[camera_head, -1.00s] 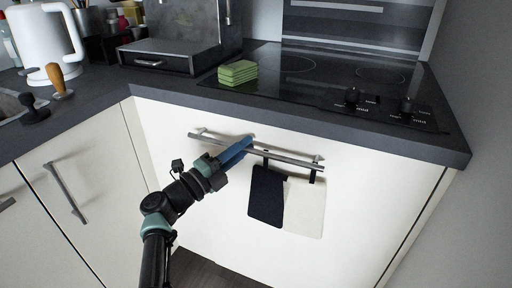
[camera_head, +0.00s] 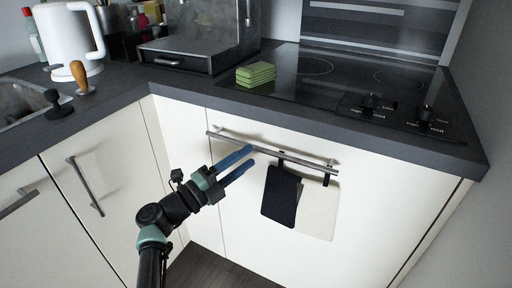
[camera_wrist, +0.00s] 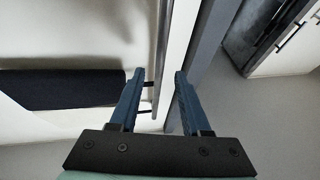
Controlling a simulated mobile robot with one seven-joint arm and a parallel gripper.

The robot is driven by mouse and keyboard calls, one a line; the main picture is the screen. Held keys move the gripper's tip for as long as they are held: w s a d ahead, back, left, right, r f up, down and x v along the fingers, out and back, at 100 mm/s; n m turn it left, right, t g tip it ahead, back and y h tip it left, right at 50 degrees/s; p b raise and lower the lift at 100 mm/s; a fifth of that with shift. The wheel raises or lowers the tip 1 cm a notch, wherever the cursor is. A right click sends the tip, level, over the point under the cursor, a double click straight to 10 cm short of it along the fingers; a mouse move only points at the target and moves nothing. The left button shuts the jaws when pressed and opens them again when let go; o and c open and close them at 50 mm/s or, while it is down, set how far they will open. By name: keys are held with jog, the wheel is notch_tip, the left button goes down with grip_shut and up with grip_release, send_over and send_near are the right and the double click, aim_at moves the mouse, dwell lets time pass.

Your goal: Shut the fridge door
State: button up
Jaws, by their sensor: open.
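No door that I can clearly identify as the fridge's shows in these views. My gripper (camera_head: 250,155) has two blue fingers, spread apart and empty. In the head view its tips are close to the horizontal bar handle (camera_head: 222,135) of a cream front panel (camera_head: 250,235) under the counter. In the wrist view my gripper (camera_wrist: 159,74) has a grey bar (camera_wrist: 161,45) showing between and beyond its fingertips. I cannot tell whether the fingers touch the bar. The cream panel appears flush with its neighbours.
A black towel (camera_head: 281,194) and a white towel (camera_head: 316,209) hang from the bar. The dark counter (camera_head: 190,88) carries a hob (camera_head: 345,80), green sponges (camera_head: 256,73) and a white kettle (camera_head: 66,42). Cabinets with handles (camera_head: 84,187) stand at left. Floor (camera_head: 215,270) shows below.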

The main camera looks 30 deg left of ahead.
jog(key=p+v, duration=0.1)
jog(key=v, duration=0.7)
jog(key=shift+s, duration=0.1)
